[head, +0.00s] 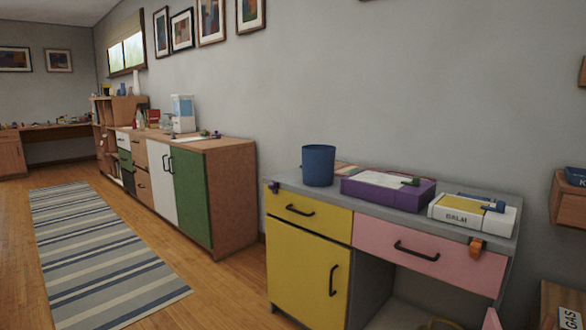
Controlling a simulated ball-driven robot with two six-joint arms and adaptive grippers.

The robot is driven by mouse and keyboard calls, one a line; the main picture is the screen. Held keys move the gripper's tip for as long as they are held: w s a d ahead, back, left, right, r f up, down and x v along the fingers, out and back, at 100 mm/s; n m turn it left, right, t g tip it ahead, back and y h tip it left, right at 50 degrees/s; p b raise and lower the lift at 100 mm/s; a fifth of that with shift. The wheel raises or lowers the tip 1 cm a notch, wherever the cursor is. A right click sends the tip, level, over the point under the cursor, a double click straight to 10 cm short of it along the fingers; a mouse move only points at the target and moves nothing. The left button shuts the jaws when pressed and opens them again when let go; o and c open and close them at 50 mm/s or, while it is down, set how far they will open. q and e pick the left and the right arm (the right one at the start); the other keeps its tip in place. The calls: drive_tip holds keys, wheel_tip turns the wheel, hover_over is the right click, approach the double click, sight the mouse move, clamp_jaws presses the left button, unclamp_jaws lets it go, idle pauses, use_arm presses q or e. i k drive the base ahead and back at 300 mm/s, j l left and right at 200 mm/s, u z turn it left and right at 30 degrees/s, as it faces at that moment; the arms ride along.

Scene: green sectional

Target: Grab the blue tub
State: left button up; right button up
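The blue tub (318,166) stands upright on the left part of the grey top of a desk (289,183) with yellow and pink fronts. It is round, open at the top and slightly wider at the rim. Nothing covers it from this side. Neither of my grippers is in the head view.
A purple box (388,190) lies right of the tub, and a white box (471,213) sits further right. A wooden cabinet (231,193) with green and white doors stands to the left. A striped rug (97,256) lies on open wooden floor.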

sight(317, 160)
drive_tip(key=i+j, duration=0.35)
drive_tip(key=i, duration=0.15)
drive_tip(key=i+j, duration=0.35)
drive_tip(key=i, duration=0.15)
drive_tip(key=j+u, duration=0.05)
